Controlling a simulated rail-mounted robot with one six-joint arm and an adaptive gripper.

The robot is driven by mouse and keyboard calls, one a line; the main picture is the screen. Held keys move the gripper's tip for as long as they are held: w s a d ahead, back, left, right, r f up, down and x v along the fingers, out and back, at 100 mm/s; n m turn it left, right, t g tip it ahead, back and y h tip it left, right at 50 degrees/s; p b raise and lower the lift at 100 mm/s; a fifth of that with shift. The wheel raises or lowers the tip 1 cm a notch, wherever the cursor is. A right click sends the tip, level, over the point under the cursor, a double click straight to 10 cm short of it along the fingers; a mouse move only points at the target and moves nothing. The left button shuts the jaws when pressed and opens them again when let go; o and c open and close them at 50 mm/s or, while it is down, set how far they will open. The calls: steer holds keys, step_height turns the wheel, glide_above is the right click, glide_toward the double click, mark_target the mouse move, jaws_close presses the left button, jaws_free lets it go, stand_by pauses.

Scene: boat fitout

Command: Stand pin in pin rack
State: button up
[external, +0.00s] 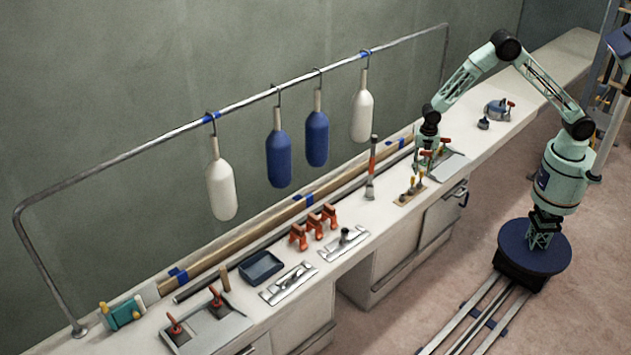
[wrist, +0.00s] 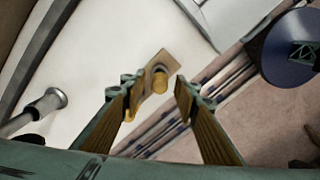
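The likely pin rack is a small wooden board (external: 409,193) on the bench, with several short pins (external: 412,182) upright on it, some with yellow tops. In the wrist view a tan wooden plate (wrist: 176,66) lies below my gripper, with a round brass-coloured pin head (wrist: 159,79) on it. My gripper (external: 425,148) is above the bench beside the board, near red-handled fittings. In the wrist view its fingers (wrist: 155,93) are spread either side of the pin head, with a visible gap to the right finger. Nothing is clearly held; the fingertips are partly hidden in the external view.
A brush-like tool (external: 371,170) stands to the left, and orange clamps (external: 314,226) farther left. Bottle-shaped fenders (external: 317,140) hang from a rail (external: 290,87). The bench's far right end is mostly clear.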

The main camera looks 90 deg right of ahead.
steer(key=shift+r, duration=0.15)
step_height(320, 180, up, 12)
stand_by(0.7)
stand_by(0.4)
